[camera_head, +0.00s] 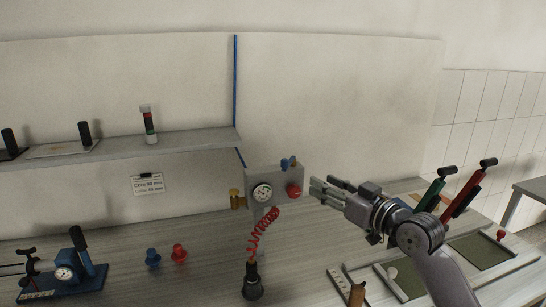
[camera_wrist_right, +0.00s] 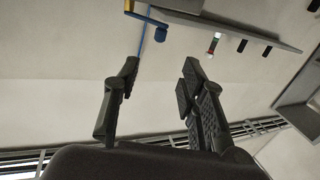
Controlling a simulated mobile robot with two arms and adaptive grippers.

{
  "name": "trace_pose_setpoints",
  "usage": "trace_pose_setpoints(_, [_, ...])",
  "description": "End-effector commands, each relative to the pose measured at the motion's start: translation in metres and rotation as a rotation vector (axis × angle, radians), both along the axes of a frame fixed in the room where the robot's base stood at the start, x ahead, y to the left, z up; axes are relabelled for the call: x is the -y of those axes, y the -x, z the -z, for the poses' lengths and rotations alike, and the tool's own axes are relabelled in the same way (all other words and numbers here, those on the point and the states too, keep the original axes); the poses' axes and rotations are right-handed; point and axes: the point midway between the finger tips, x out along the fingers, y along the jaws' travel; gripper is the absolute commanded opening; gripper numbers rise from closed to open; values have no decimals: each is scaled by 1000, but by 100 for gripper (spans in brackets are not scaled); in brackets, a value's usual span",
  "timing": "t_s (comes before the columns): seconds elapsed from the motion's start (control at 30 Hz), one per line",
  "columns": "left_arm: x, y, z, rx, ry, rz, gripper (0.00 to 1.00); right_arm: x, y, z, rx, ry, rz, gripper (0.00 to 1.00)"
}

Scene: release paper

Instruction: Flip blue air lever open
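The blue air lever (camera_head: 288,162) is a small blue handle on top of a grey valve block with a round gauge (camera_head: 262,192) and a red knob (camera_head: 294,190). In the right wrist view, turned upside down, a blue lever-like part (camera_wrist_right: 152,21) shows at the top, beyond the fingertips. My right gripper (camera_head: 322,190) is to the right of the block, its fingers pointing left toward it. It appears apart from the lever. In the wrist view its two fingers (camera_wrist_right: 157,85) are spread with nothing between them. My left gripper is not in view.
A red coiled hose (camera_head: 262,232) hangs from the block to a black fitting (camera_head: 253,282). Blue and red pegs (camera_head: 179,254) stand on the bench to the left. A shelf (camera_head: 120,146) is at upper left. Green and red levers (camera_head: 468,190) stand behind my right arm.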

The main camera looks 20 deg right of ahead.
Motion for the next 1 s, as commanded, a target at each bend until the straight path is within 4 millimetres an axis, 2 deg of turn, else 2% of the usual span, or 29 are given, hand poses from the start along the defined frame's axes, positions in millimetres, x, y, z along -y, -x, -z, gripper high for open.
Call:
trace_pose_setpoints(0.17, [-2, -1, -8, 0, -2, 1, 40, -6, -17, -4, 3, -6, -1, 38])
trace_pose_setpoints(0.4, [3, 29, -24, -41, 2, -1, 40, -24, -64, -5, 1, -7, -1, 38])
trace_pose_setpoints(0.47, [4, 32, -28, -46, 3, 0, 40, -29, -76, -5, 0, -6, -1, 38])
trace_pose_setpoints(0.57, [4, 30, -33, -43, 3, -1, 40, -36, -95, -4, 0, -5, -1, 38])
trace_pose_setpoints(0.8, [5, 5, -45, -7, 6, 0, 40, -52, -135, -2, 0, -4, -1, 38])
trace_pose_setpoints(1.0, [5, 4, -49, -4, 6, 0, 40, -59, -155, 0, 0, -3, -1, 38])
